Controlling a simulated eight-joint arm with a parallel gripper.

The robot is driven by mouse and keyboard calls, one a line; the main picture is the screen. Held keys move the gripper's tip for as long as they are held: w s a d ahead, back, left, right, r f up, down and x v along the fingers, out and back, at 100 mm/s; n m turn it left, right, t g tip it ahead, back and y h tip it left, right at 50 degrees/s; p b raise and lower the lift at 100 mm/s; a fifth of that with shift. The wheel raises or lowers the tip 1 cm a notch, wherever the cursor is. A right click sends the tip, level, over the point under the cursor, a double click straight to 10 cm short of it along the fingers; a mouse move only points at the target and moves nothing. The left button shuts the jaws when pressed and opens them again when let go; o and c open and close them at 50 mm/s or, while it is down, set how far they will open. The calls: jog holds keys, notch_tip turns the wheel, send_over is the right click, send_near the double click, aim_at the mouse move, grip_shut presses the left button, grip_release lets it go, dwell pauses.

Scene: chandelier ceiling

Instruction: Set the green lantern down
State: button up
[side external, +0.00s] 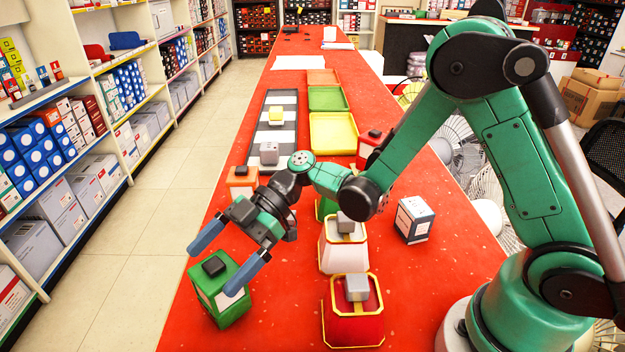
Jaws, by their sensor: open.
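The green lantern (232,306) has pale side panels and a dark block on top. It is at the front left of the red table, near the left edge, and looks slightly tilted. It appears to touch the table. My gripper (213,270) is open, with its two blue fingers spread. The fingertips are on either side of the lantern's dark top in the picture, and the right finger overlaps its upper edge. I cannot tell whether either finger touches the lantern.
Red (353,326) and white (343,259) lanterns stand right of the green one. An orange lantern (242,188) is behind my gripper. A striped tray (273,102) and a yellow tray (333,134) lie farther back.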

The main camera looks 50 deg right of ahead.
jog(key=s+d+r+m+t+h, duration=0.1)
jog(key=d+m+t+h, duration=0.1)
jog(key=d+m+h, duration=0.2)
jog(key=s+d+r+m+t+h, duration=0.2)
jog(key=d+m+h, duration=0.2)
jog(key=d+m, duration=0.3)
jog(key=s+d+r+m+t+h, duration=0.2)
jog(key=d+m+h, duration=0.2)
jog(key=d+m, duration=0.1)
jog(key=shift+s+d+r+m+t+h, duration=0.15)
jog(key=shift+s+d+m+t+h, duration=0.15)
jog(key=shift+d+m+h, duration=0.15)
jog(key=shift+s+d+r+m+t+h, duration=0.1)
jog(key=shift+d+r+m+t+h, duration=0.1)
jog(key=shift+d+m+t+h, duration=0.25)
